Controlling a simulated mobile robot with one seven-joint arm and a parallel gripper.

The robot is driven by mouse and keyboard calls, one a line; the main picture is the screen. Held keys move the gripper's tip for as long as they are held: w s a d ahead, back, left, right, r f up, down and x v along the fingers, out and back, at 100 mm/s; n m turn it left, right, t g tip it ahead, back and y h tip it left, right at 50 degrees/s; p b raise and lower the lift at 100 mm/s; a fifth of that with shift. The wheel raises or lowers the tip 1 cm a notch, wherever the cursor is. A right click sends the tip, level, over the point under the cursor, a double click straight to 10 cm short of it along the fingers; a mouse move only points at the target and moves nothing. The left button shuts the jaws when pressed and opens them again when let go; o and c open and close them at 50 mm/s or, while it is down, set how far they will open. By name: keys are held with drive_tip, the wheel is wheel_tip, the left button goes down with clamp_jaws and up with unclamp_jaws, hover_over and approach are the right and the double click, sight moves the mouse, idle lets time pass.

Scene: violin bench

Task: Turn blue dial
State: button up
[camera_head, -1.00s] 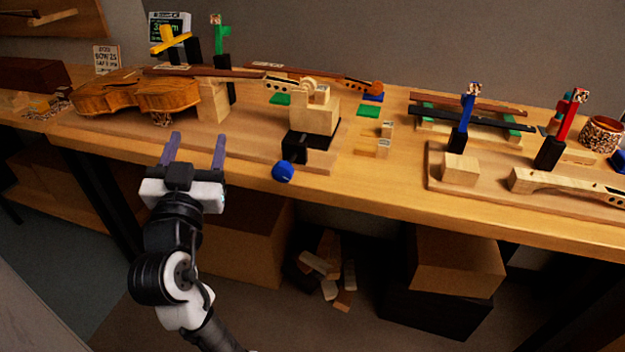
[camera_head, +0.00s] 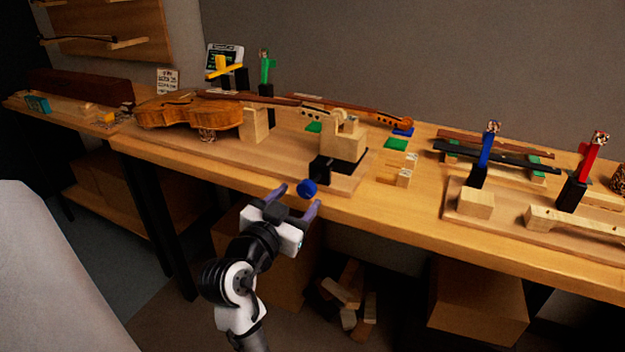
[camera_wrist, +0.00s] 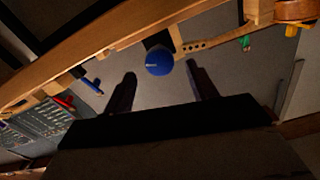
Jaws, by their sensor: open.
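The blue dial (camera_head: 307,188) is a round knob on a black block (camera_head: 320,169) at the front edge of the workbench. My gripper (camera_head: 296,203) is open just in front of it, with its purple fingers pointing toward the dial. In the wrist view the blue dial (camera_wrist: 159,62) shows a small pale mark and lies ahead of and between the two fingertips of my gripper (camera_wrist: 160,74). No contact with the dial is visible there.
A violin (camera_head: 188,110) lies on the bench at the left. A blue upright clamp (camera_head: 486,150) and a red one (camera_head: 585,165) stand at the right. Several wood scraps (camera_head: 350,295) lie below the bench. The floor in front is clear.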

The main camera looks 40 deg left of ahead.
sight(312, 182)
drive_tip(key=p+x, duration=0.1)
drive_tip(key=x, duration=0.6)
drive_tip(key=shift+w, duration=0.2)
drive_tip(key=c, duration=1)
